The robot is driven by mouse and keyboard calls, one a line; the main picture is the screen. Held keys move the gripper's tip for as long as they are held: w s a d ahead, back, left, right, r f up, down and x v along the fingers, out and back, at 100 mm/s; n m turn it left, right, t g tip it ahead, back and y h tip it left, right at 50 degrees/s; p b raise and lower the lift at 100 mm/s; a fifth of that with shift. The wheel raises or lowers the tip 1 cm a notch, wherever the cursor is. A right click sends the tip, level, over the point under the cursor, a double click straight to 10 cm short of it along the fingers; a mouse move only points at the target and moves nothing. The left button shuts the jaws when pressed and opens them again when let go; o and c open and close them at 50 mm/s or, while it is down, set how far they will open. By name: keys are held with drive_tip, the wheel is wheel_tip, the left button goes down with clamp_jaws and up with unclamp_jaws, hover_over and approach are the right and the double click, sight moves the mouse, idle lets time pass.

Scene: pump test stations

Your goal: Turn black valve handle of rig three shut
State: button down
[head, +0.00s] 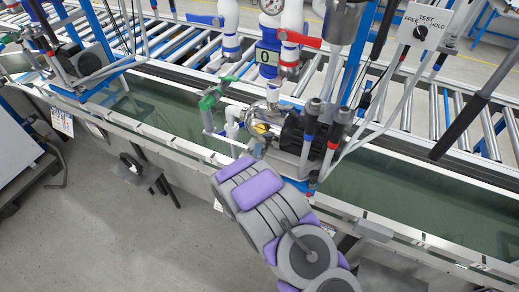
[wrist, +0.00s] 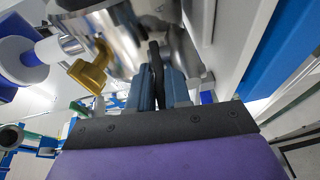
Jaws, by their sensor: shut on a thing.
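My gripper (wrist: 160,92) shows in the wrist view with its two blue fingers closed around a narrow black handle (wrist: 155,58). The handle stands upright in that picture, in front of a shiny metal body. In the head view my gripper (head: 257,148) reaches the lower front of the middle rig, by its black pump motor (head: 303,135). The wrist hides the held handle there. I cannot read a rig number; a display (head: 268,56) on this rig shows 0.
Close by are a yellow handle (head: 262,128), a green handle (head: 215,95) and a red handle (head: 300,39). A long dark bar (head: 470,125) slants at the right. A trough (head: 385,200) and its front rail lie below.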

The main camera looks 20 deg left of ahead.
drive_tip(key=m+h+p, duration=0.1)
drive_tip(key=a+m+h+p, duration=0.1)
drive_tip(key=h, duration=0.1)
drive_tip(key=shift+r, duration=0.1)
drive_tip(key=h, duration=0.1)
drive_tip(key=m+h+p, duration=0.1)
drive_tip(key=m+h, duration=0.1)
drive_tip(key=shift+w+a+h+p, duration=0.2)
drive_tip(key=shift+w+h+p, duration=0.1)
drive_tip(key=shift+p, duration=0.1)
drive_tip(key=shift+f+m+h, duration=0.25)
drive_tip(key=shift+m+h, duration=0.55)
drive_tip(key=shift+h, duration=0.1)
drive_tip(key=shift+w+a+m+g+h+b, duration=0.15)
drive_tip(key=shift+m+g+h+b, duration=0.2)
drive_tip(key=shift+m+h, duration=0.25)
drive_tip(key=shift+w+m+g+h+b, duration=0.15)
drive_tip(key=shift+m+g+h+b, duration=0.2)
drive_tip(key=shift+h, duration=0.35)
drive_tip(key=shift+r+m+h, duration=0.1)
drive_tip(key=shift+m+h, duration=0.15)
drive_tip(key=shift+h, duration=0.05)
drive_tip(key=c, duration=1.1)
unclamp_jaws()
drive_tip(key=shift+w+a, duration=0.2)
drive_tip(key=shift+c, duration=0.2)
drive_tip(key=shift+s+d, duration=0.1)
